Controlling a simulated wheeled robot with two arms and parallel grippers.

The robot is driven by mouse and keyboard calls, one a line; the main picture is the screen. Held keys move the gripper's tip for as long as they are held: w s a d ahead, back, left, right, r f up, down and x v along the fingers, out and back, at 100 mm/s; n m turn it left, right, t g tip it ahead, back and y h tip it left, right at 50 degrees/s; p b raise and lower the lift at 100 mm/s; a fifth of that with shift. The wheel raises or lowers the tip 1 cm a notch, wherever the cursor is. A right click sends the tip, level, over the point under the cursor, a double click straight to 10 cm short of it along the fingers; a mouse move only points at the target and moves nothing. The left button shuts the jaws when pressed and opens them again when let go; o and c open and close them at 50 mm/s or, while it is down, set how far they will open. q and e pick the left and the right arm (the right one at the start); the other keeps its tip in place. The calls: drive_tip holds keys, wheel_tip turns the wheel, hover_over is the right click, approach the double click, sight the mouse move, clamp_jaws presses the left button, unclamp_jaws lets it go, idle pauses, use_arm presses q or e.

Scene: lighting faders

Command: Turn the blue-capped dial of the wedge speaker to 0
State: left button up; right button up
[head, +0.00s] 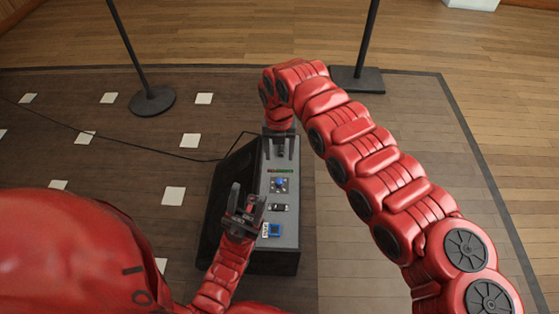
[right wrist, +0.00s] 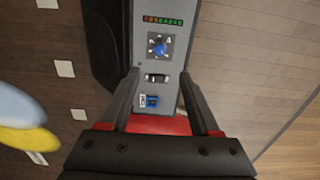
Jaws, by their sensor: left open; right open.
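The wedge speaker (head: 283,262) lies on the floor with its grey control panel (head: 291,219) facing up. The blue-capped dial (head: 280,184) sits on the panel below a row of small lights; it also shows in the right wrist view (right wrist: 158,48). Its pointer setting is too small to read. My left gripper (head: 248,194) is open and empty, over the speaker's left side near the panel, apart from the dial. My right gripper (head: 279,148) is open and empty near the panel's far end. In the right wrist view its fingers (right wrist: 160,76) frame the panel below the dial.
A small switch (head: 279,207) and a blue square fitting (head: 274,230) sit on the panel nearer than the dial. A black cable (head: 190,157) runs left from the speaker. Two stands with round (head: 152,100) and square bases (head: 356,79) are behind. Floor right of the speaker is clear.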

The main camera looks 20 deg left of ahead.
drive_tip(key=shift+r+p, duration=0.4)
drive_tip(key=shift+r, duration=1.5)
drive_tip(key=shift+s, duration=0.1)
